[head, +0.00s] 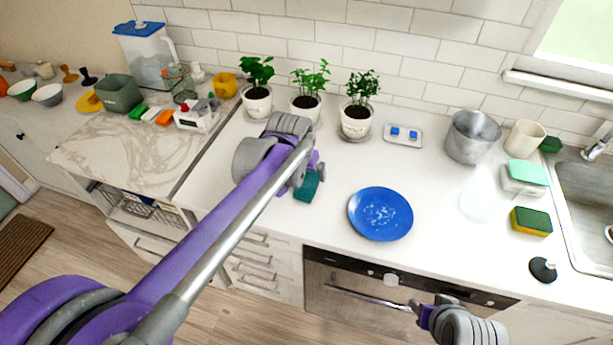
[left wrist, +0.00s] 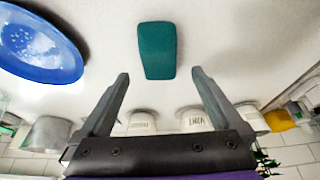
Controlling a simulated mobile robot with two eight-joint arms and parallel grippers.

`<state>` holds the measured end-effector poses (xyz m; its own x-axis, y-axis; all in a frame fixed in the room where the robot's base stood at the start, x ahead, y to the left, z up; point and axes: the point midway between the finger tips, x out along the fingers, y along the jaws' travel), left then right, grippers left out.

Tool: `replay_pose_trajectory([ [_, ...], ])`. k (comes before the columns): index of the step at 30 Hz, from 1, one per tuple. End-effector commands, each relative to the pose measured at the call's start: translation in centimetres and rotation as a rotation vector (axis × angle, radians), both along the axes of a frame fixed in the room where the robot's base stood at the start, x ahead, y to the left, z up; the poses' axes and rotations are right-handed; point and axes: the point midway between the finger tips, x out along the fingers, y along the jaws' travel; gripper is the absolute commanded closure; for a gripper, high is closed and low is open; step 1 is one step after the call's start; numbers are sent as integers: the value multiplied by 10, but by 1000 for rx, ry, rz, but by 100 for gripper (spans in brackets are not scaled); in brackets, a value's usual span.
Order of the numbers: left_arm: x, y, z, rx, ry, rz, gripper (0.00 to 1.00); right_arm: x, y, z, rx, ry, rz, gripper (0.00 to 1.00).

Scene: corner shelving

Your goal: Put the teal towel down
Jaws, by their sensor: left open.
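The teal towel (head: 307,187) lies on the white counter, left of the blue plate, partly hidden by my left arm in the head view. In the left wrist view the towel (left wrist: 157,50) is a small rounded block lying flat, just beyond the fingertips. My left gripper (left wrist: 160,75) is open with nothing between its fingers. In the head view my left gripper (head: 312,168) is right beside the towel, above the counter. My right gripper (head: 415,306) shows small at the bottom, in front of the oven; its fingers are unclear.
The blue plate (head: 381,214) is to the right of the towel. Potted plants (head: 357,117) stand along the back. A metal pot (head: 472,137), a cup (head: 525,139) and a green-yellow sponge (head: 531,221) are near the sink. Counter between towel and plate is clear.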

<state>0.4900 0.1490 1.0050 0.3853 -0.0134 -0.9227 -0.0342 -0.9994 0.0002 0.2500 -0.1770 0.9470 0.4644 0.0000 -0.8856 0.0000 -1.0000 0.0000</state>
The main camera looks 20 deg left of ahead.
Motion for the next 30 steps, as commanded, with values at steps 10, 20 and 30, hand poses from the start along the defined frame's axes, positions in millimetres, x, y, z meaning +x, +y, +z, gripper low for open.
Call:
replay_pose_trajectory([
  [10, -22, 1, 54, 0, 0, 0, 0, 1, 0, 4, 0, -3, 0, 50],
  [20, -108, 14, 33, -1, -31, 13, 0, 1, 0, 4, 0, -3, 0, 50],
  [30, -226, 27, -43, -1, -83, 32, 0, 1, 0, 4, 0, -3, 0, 50],
])
